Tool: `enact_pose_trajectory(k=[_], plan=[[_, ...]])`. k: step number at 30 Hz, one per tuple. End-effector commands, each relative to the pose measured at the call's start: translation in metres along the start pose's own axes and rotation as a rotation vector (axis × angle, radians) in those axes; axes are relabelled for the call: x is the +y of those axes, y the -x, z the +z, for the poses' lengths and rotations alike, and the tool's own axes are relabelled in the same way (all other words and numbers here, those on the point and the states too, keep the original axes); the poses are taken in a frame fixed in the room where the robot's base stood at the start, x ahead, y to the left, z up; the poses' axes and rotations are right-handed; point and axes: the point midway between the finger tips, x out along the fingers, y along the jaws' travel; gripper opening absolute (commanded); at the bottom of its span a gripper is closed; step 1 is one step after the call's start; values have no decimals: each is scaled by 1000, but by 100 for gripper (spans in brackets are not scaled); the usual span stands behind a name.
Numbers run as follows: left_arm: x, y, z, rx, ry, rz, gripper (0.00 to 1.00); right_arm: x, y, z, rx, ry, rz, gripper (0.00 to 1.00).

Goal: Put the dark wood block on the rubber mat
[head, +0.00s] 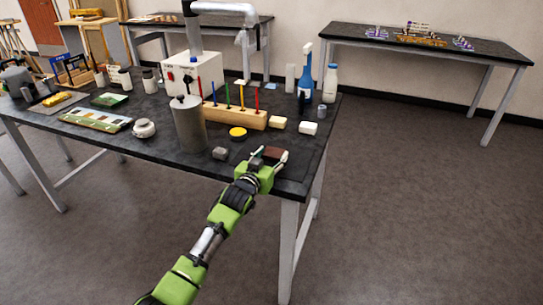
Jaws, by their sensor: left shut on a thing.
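My left gripper (271,155) reaches over the near right part of the black table. It is shut on the dark wood block (273,152), a small reddish-brown piece between its fingers. The fingers hide part of the block, and I cannot tell whether it touches the table top. I cannot make out a rubber mat for certain against the black table. A dark grey flat piece (43,107) under a gold item at the far left may be it. My right gripper is not in view.
The black table (180,163) is crowded. A grey cylinder (189,125), a small grey block (220,153), a yellow disc (237,132) and a white block (308,127) stand near my gripper. Behind are a wooden rack (235,117) with coloured rods and a blue bottle (306,75).

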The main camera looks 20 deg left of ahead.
Motion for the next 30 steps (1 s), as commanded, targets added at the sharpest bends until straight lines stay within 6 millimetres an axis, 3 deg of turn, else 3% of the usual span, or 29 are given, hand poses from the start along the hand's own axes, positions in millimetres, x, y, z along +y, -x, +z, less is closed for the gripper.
enact_pose_trajectory(k=[5,6,7,20,30], plan=[[0,0,4,0,0,0,27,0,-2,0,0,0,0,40],[0,0,2,0,0,0,58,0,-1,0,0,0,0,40],[0,0,2,0,0,0,65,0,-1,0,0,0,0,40],[0,2,0,-1,0,0,65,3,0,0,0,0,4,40],[0,48,1,-2,0,1,65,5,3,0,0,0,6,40]])
